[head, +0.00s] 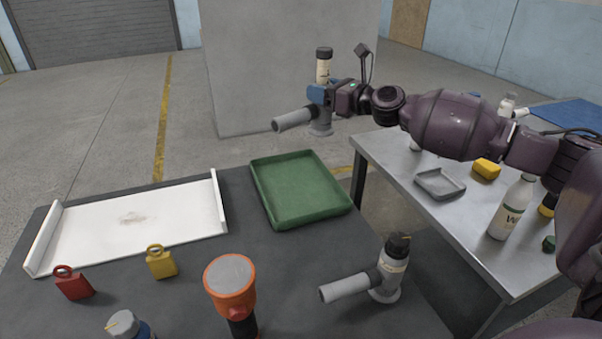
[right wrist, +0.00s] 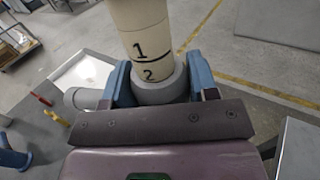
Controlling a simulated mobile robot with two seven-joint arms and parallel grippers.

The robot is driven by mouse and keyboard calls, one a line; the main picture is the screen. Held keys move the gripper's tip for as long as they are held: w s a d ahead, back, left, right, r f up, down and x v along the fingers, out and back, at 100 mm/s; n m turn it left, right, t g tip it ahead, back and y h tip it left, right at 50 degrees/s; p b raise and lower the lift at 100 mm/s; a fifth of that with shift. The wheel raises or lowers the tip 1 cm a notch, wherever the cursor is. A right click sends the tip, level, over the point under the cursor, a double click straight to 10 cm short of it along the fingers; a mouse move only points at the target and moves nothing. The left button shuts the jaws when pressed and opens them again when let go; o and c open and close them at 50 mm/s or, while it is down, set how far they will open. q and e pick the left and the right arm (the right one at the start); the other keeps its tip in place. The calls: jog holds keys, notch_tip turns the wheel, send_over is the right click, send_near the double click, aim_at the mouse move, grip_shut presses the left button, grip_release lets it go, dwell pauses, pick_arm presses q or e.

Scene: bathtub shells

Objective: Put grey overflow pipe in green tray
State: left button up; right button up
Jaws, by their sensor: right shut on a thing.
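My right gripper (head: 318,94) is shut on a grey overflow pipe (head: 294,119), held in the air beyond the far edge of the dark table. The pipe has a grey elbow and an upright cream section with a dark cap. In the right wrist view, my blue fingers (right wrist: 152,84) sit either side of the pipe, whose cream section (right wrist: 145,38) is marked 1 and 2. The green tray (head: 303,190) lies empty on the table, nearer than the held pipe. A second, similar grey pipe (head: 350,286) stands on the table near its right side. My left gripper is out of view.
A white panel (head: 130,222) lies left of the tray. The metal table (head: 440,225) at right holds a grey tray (head: 440,184) and bottles (head: 511,208).

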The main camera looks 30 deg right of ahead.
aim_at(330, 120)
notch_tip(330, 120, down, 7)
jog(key=shift+f+b, duration=0.1)
jog(key=shift+b, duration=0.9)
pick_arm(q)
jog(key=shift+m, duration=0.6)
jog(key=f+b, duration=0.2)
jog(key=b, duration=0.1)
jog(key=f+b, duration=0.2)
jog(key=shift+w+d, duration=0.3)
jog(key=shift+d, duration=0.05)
pick_arm(e)
notch_tip(330, 120, down, 12)
jog(key=shift+f, duration=0.15)
jog(key=o, duration=1.2)
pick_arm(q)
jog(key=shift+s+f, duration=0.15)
pick_arm(e)
jog(key=shift+o, duration=0.2)
jog(key=shift+f, duration=0.1)
